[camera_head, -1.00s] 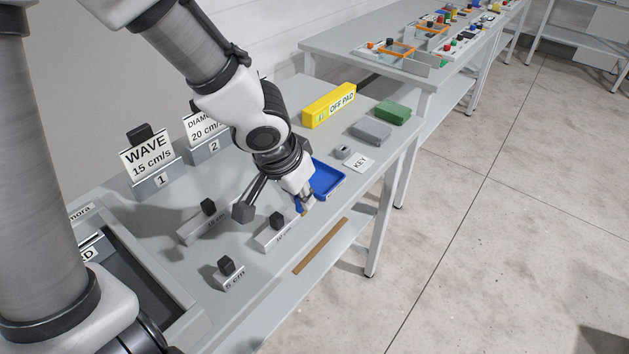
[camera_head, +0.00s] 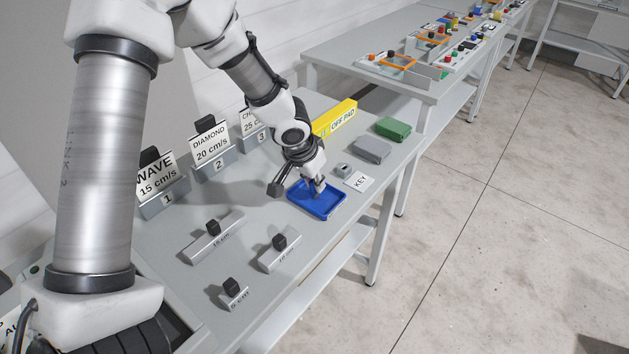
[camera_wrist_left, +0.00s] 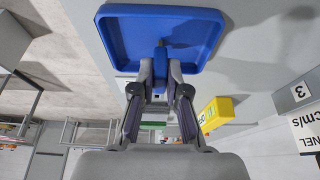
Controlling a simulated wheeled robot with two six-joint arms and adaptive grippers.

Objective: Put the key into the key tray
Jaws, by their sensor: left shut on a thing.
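The blue key tray (camera_head: 303,208) lies on the table near its right edge. It also fills the top of the left wrist view (camera_wrist_left: 108,40). My left gripper (camera_head: 317,187) points down over the tray. It is shut on the key (camera_wrist_left: 161,57), whose blue head shows between the fingertips in the left wrist view (camera_wrist_left: 160,75). A dark shaft seems to stick out from the head, over the tray's floor. I cannot tell whether the key touches the tray. In the head view the fingers mostly hide the key. My right gripper is not in view.
A small grey block (camera_head: 342,170) and a KEY label (camera_head: 359,181) are just beyond the tray. A yellow OFF PAD block (camera_head: 337,118), a grey block (camera_head: 372,150) and a green block (camera_head: 391,127) stand farther back. Handled bars (camera_head: 279,252) lie in front.

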